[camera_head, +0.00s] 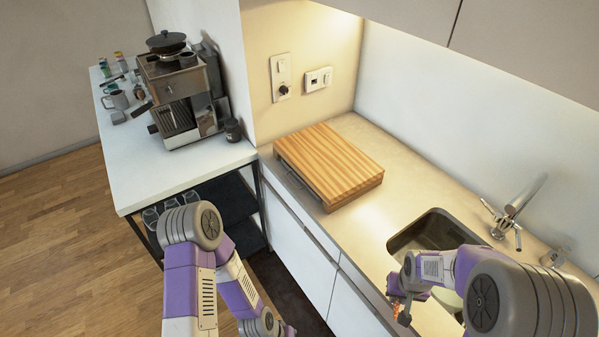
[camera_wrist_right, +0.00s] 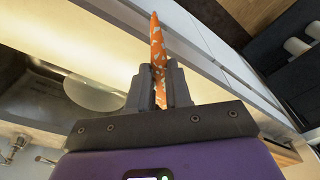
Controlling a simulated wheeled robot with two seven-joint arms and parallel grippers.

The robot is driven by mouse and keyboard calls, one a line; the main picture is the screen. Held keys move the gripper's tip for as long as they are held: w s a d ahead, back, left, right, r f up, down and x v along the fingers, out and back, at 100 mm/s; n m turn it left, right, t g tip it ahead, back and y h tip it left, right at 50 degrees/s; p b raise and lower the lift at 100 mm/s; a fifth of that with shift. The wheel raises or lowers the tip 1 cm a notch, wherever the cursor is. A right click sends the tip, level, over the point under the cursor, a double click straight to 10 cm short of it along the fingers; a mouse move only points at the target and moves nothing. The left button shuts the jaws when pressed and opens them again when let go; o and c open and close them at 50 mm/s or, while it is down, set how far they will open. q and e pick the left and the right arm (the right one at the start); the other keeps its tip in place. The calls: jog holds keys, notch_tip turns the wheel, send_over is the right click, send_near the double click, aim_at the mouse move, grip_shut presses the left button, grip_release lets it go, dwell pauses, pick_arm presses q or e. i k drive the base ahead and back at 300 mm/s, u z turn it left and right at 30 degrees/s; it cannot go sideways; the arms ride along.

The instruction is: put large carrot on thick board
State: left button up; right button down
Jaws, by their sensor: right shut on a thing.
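The large carrot (camera_wrist_right: 157,42) is orange with pale patches. My right gripper (camera_wrist_right: 159,88) is shut on it, and the carrot sticks out past the fingertips in the right wrist view. In the head view the right gripper (camera_head: 402,299) is at the front edge of the counter, beside the sink, with a bit of orange showing at it. The thick board (camera_head: 335,160) is a striped wooden block lying flat on the counter near the wall corner, with a bare top. It is apart from the right gripper, farther back and to the left. My left gripper (camera_head: 280,330) is low, largely cut off by the frame's bottom edge.
The sink (camera_head: 440,232) with a metal tap (camera_head: 513,208) is to the right of the board. A coffee machine (camera_head: 182,100) and several mugs stand on the white side table (camera_head: 170,165). Bare counter (camera_head: 375,222) lies between board and sink. Upper cabinets (camera_head: 530,40) hang above.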

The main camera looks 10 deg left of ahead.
aim_at(327, 156)
jog(key=u, duration=0.25)
jog(key=k, duration=0.7)
jog(key=u, duration=1.25)
jog(key=i, duration=1.4)
jog(key=z, duration=1.05)
jog(key=i, duration=1.1)
jog(key=z, duration=0.25)
